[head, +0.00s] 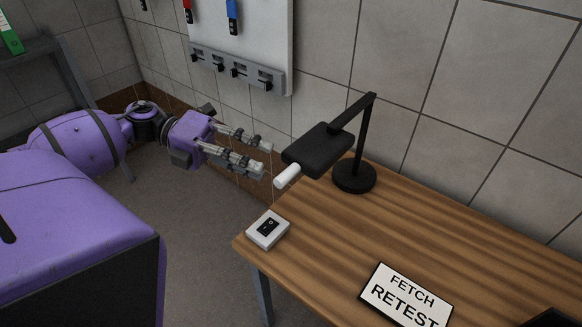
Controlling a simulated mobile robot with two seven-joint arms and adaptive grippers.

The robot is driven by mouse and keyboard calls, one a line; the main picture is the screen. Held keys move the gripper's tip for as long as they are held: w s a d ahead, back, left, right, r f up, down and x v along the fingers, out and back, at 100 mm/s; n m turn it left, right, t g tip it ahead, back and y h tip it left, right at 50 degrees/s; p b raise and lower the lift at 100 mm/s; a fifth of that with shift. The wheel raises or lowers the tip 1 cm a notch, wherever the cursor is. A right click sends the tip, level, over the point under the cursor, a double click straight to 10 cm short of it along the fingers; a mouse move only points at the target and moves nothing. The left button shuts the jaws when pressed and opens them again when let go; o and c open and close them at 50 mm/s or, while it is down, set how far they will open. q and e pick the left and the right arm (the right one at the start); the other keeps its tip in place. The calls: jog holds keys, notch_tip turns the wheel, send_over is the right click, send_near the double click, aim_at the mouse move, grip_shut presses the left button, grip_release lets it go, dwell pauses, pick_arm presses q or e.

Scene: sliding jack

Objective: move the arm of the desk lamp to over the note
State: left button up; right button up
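The black desk lamp stands on its round base (354,177) at the back of the table. Its arm (352,112) reaches left and toward me from the top of the post, ending in a dark flat head (318,149) with a white cylindrical handle (287,176). The note (405,297), lettered "FETCH RETEST", lies at the table's front, right of the lamp head. My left gripper (266,158) is left of the lamp head, pointing at it, with its fingers apart and nothing between them. It appears clear of the handle. My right gripper is not in view.
The wooden table (330,235) is mostly clear between lamp and note. A small white box (268,230) with a dark top panel sits at its left corner. A tiled wall (360,40) stands close behind, with a whiteboard (265,40) and a rack of hooks (236,70).

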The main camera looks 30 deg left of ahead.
aim_at(287, 177)
pick_arm(q)
jog(key=x, duration=0.6)
jog(key=shift+w+d, duration=0.2)
jog(key=shift+w, duration=0.05)
jog(key=shift+w+d+f, duration=0.15)
jog(key=shift+d+f, duration=0.05)
jog(key=shift+d, duration=0.25)
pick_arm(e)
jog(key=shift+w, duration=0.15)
pick_arm(q)
jog(key=shift+c, duration=0.2)
jog(key=c, duration=0.8)
jog(key=shift+f, duration=0.15)
grip_shut()
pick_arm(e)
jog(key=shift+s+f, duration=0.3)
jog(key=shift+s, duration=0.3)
